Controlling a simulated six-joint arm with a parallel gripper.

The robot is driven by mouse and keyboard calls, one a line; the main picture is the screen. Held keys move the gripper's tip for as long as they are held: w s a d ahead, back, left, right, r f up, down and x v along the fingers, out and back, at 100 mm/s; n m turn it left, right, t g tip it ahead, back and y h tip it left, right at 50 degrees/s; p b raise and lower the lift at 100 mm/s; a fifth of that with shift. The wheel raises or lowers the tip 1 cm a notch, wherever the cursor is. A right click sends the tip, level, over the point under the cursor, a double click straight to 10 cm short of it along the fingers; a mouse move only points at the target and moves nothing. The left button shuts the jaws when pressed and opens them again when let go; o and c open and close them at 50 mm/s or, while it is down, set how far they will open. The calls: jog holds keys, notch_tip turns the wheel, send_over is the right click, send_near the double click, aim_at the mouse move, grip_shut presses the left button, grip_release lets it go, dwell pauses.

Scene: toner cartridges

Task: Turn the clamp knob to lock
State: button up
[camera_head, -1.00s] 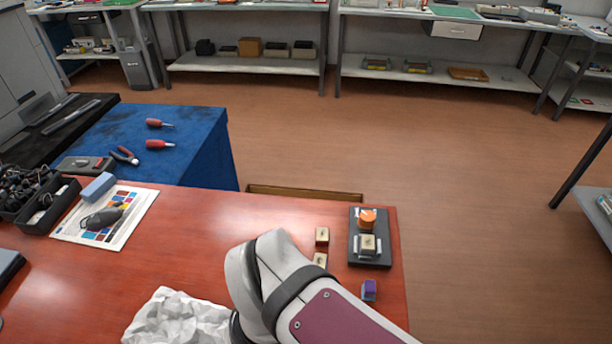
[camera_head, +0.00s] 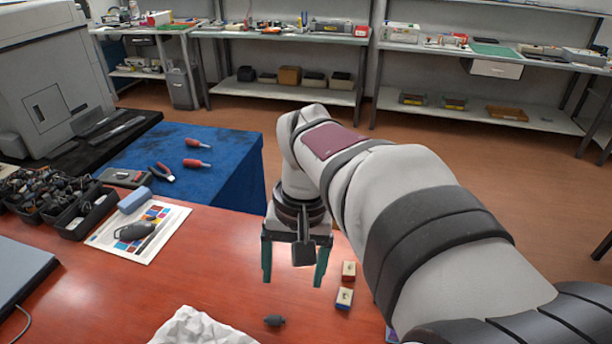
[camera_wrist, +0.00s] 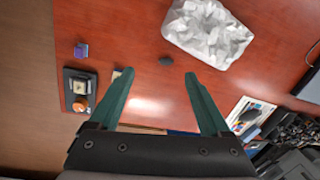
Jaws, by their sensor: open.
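The orange knob (camera_wrist: 81,103) is at one end of a black fixture plate (camera_wrist: 68,79) near the table's edge, at the left of the wrist view. A beige block (camera_wrist: 79,87) is on the plate beside the knob. In the head view, my arm hides the plate and knob. My gripper (camera_head: 293,275) is open and empty, its green fingers pointing down above the red table. In the wrist view the fingers (camera_wrist: 159,75) are well apart, to the right of the fixture. The knob's turn angle is too small to read.
Two small blocks, red-sided (camera_head: 349,271) and blue-sided (camera_head: 344,298), stand between gripper and arm. A purple block (camera_wrist: 81,50) is near the plate. A small dark object (camera_head: 274,320) and crumpled paper (camera_head: 198,328) lie in front. A printed sheet (camera_head: 165,225) lies left.

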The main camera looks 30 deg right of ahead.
jog(key=w+d+f, duration=0.1)
jog(key=w+d, duration=0.2)
jog(key=d, duration=0.3)
jog(key=w+d+f+m, duration=0.1)
jog(key=w+d, duration=0.1)
jog(key=d, duration=0.5)
jog(key=w+d+f, duration=0.1)
jog(key=w+d, duration=0.2)
jog(key=d, duration=0.3)
jog(key=s+d+f+m+h, duration=0.1)
jog(key=d+f, duration=0.2)
jog(key=d, duration=0.4)
jog(key=s+d+f, duration=0.1)
jog(key=d+f, duration=0.1)
jog(key=d, duration=0.5)
jog(key=f, duration=1.6)
jog(key=shift+d+f, duration=0.1)
jog(key=shift+d, duration=0.3)
grip_shut()
